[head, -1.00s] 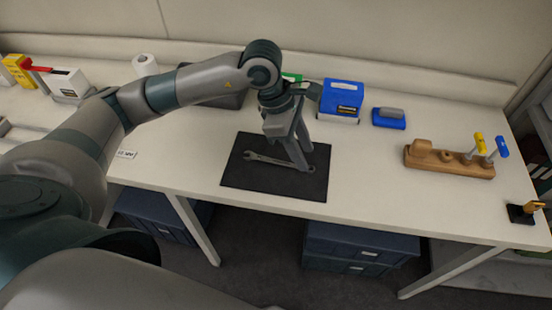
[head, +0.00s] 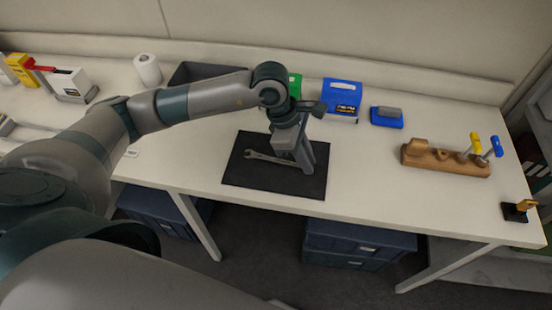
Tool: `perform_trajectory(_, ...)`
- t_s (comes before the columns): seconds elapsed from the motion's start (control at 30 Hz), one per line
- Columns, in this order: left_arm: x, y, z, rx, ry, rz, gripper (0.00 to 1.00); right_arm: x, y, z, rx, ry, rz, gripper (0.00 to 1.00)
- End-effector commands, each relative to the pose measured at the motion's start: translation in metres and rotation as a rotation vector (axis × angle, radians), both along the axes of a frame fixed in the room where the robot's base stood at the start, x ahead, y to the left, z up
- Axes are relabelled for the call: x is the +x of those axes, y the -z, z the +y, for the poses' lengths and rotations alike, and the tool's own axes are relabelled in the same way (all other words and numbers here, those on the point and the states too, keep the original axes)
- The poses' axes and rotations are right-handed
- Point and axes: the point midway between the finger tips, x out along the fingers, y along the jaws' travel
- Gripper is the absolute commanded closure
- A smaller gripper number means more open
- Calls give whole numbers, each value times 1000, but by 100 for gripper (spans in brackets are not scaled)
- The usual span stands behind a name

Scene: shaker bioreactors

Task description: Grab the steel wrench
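The steel wrench (head: 266,158) lies on a dark mat (head: 250,179) on the white table, its open-jaw end to the left. Its right end is hidden by my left gripper. My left gripper (head: 309,168) points down over the right part of the mat, with its fingertips low by the wrench's right end. The fingers overlap in this view, so I cannot tell whether they are open or closed on the wrench. My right gripper is not in view.
A wooden holder with screwdrivers (head: 446,162) stands to the right. The tabletop between mat and holder is clear.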

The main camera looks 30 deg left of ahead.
Motion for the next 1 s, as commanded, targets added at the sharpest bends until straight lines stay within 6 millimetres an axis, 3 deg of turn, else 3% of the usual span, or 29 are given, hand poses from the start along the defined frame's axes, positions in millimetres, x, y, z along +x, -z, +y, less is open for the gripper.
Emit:
perform_trajectory(0.47,1,-3,0,0,0,-1,100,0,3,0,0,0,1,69)
perform_trajectory(0.8,1,-39,0,-1,1,-7,100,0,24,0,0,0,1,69)
perform_trajectory(0.97,8,-56,-32,-3,5,-6,100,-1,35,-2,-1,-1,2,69)
perform_trajectory(1.0,9,-60,-39,-3,4,-4,100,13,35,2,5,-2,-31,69)
